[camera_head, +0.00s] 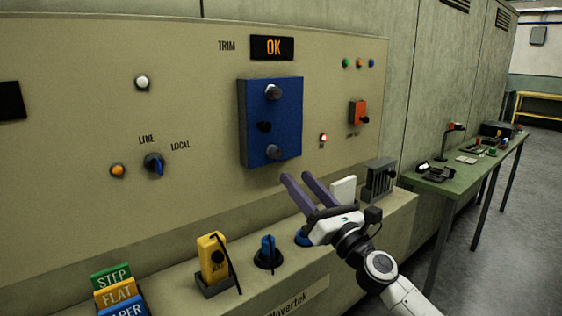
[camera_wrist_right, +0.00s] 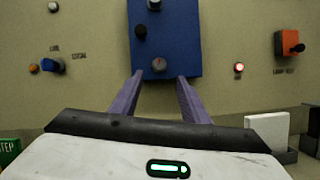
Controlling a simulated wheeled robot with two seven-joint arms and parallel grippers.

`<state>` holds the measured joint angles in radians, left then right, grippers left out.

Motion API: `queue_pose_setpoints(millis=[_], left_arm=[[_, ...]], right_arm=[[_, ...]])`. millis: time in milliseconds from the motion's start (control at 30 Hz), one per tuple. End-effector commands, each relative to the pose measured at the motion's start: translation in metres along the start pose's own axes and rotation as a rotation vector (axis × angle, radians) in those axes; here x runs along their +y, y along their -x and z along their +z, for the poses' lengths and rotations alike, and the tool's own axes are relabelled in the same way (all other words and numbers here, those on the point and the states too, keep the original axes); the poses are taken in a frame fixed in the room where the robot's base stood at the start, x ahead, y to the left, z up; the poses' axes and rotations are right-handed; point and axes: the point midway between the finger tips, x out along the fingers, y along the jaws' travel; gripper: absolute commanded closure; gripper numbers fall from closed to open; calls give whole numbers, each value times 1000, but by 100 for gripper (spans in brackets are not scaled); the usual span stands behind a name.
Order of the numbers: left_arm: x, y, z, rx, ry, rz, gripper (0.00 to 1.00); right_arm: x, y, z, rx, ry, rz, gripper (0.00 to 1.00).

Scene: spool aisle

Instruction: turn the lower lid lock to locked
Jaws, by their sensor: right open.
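A blue lid (camera_head: 286,108) is mounted on the beige panel. The lower lid lock (camera_head: 273,152), a round grey knob, sits near its bottom edge. The upper lock (camera_head: 273,92) is near the top, and a dark knob (camera_head: 264,127) lies between them. My right gripper (camera_head: 295,176) is open and empty, below and in front of the lower lock. In the right wrist view, the lower lock (camera_wrist_right: 159,65) shows just beyond and between the fingertips (camera_wrist_right: 160,76), apart from them. The lock's turned position is too small to tell. My left gripper is out of view.
A ledge below the panel holds a yellow device (camera_head: 213,258), a blue knob (camera_head: 267,251) and a white block (camera_head: 343,190). An orange switch (camera_head: 358,112) and a lit red lamp (camera_head: 323,137) are right of the lid. A green table (camera_head: 448,182) stands further right.

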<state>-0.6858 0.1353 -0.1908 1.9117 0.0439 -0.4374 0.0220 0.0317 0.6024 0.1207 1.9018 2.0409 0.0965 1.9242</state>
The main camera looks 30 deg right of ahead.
Motion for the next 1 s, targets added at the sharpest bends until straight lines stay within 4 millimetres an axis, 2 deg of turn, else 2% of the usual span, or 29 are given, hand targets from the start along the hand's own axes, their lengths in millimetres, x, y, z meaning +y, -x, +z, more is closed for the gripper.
queue_pose_setpoints(millis=[33, 300, 500, 900, 1000], left_arm=[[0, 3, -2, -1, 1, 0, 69], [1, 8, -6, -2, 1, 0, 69], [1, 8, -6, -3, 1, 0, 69], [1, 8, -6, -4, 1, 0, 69], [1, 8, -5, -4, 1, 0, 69]], right_arm=[[0, -11, 4, -3, 3, 0, 58], [1, -58, 3, -3, 4, 2, 58], [1, -79, 1, -1, 5, 3, 58], [2, -86, 0, 1, 6, 3, 58], [2, -85, 0, 1, 6, 3, 73]])
